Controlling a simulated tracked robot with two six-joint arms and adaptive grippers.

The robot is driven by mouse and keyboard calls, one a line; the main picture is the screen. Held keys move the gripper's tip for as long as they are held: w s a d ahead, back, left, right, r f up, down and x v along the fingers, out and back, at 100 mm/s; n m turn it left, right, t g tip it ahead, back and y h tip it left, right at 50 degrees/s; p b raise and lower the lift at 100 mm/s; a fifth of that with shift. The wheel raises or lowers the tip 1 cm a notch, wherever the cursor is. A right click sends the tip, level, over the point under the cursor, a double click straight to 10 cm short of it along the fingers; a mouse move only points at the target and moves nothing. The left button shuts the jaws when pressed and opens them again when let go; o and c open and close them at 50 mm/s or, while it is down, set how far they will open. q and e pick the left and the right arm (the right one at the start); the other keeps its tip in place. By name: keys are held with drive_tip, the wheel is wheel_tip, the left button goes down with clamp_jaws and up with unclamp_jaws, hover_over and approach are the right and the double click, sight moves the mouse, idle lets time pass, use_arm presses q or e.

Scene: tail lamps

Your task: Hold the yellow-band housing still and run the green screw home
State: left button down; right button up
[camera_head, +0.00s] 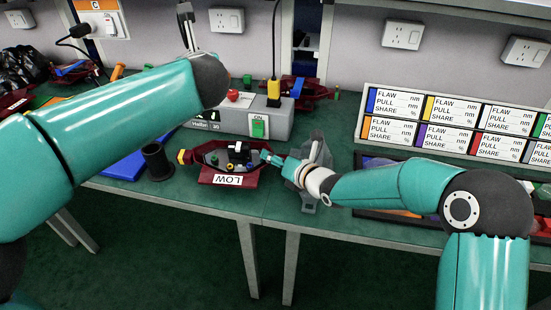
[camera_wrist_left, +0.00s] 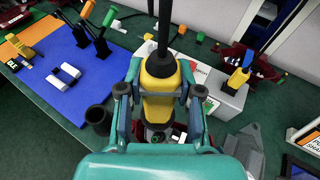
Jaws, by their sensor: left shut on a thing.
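The dark red housing (camera_head: 250,179) lies on the green bench with a white LOW label on its front and a yellow piece at its left end. My left gripper (camera_wrist_left: 158,90) is shut on a yellow and black driver (camera_wrist_left: 158,72) with a black top, held above the housing. The driver hides much of the housing in the left wrist view. My left gripper is not clearly visible in the head view.
A black cup (camera_head: 157,161) stands left of the housing, beside a blue mat (camera_head: 125,164). A grey box (camera_head: 232,120) with a green switch is behind. A grey stand (camera_head: 318,150) is close on the right, then a label board (camera_head: 455,118) and a parts tray.

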drive_tip(key=o, duration=0.4)
drive_tip(key=shift+f, duration=0.3)
drive_tip(key=shift+r, duration=0.1)
drive_tip(key=shift+s, duration=0.1)
